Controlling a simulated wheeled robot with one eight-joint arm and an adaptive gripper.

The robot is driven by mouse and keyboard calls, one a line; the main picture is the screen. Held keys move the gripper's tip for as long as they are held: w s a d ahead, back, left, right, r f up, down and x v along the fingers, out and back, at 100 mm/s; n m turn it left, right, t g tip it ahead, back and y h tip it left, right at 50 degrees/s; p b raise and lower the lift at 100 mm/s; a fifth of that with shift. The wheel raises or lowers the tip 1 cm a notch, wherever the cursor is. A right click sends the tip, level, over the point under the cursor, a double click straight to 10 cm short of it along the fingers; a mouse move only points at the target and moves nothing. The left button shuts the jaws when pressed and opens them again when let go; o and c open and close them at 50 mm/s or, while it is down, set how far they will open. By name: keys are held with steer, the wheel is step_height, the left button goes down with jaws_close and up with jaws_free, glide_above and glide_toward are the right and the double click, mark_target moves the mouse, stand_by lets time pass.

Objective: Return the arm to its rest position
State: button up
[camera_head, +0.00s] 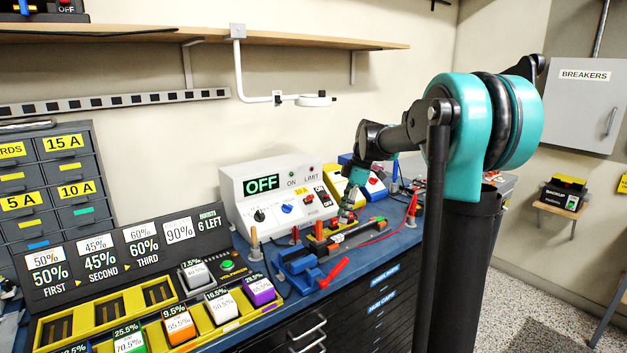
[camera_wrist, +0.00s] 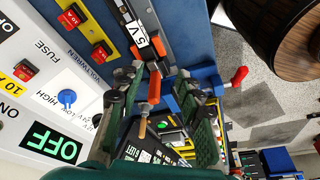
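My arm reaches over the blue bench from the right of the head view, bent down at the wrist. My gripper (camera_head: 345,215) is low over the bench, just in front of the power supply (camera_head: 275,192), whose display reads OFF. The wrist view shows my gripper (camera_wrist: 158,82) with its two dark green fingers apart. I see nothing held between them. An orange-topped post (camera_wrist: 154,87) and a wooden post (camera_wrist: 142,128) show in the gap, seemingly on the bench beyond. Whether the fingertips touch anything below cannot be told.
A blue vise (camera_head: 299,268) with a red handle stands in front of the gripper. A red cable (camera_head: 385,235) lies to the right. Percentage-marked blocks sit in a yellow rack (camera_head: 112,312) at lower left. A shelf (camera_head: 200,35) and lamp arm (camera_head: 240,75) hang above.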

steer(key=s+d+f+m+t, duration=0.1)
steer(key=s+f+m, duration=0.1)
steer(key=m, duration=0.1)
steer(key=s+d+f+m+t+h, duration=0.1)
steer(key=s+d+f+m, duration=0.1)
steer(key=f+m, duration=0.1)
steer(key=s+d+f+m+t, duration=0.1)
steer(key=s+f+m+t, duration=0.1)
steer(key=s+m, duration=0.1)
steer(key=shift+d+f+m+h, duration=0.15)
steer(key=shift+d+m+h, duration=0.15)
steer(key=shift+m+h, duration=0.1)
steer(key=s+d+f+m, duration=0.2)
steer(key=s+f+m, duration=0.2)
steer(key=s, duration=0.6)
steer(key=s+d+f+m+h, duration=0.1)
steer(key=s+f+m, duration=0.3)
steer(key=s+f, duration=0.4)
steer(key=shift+s+d+f, duration=0.25)
steer(key=shift+s+d, duration=0.15)
steer(key=shift+s, duration=0.65)
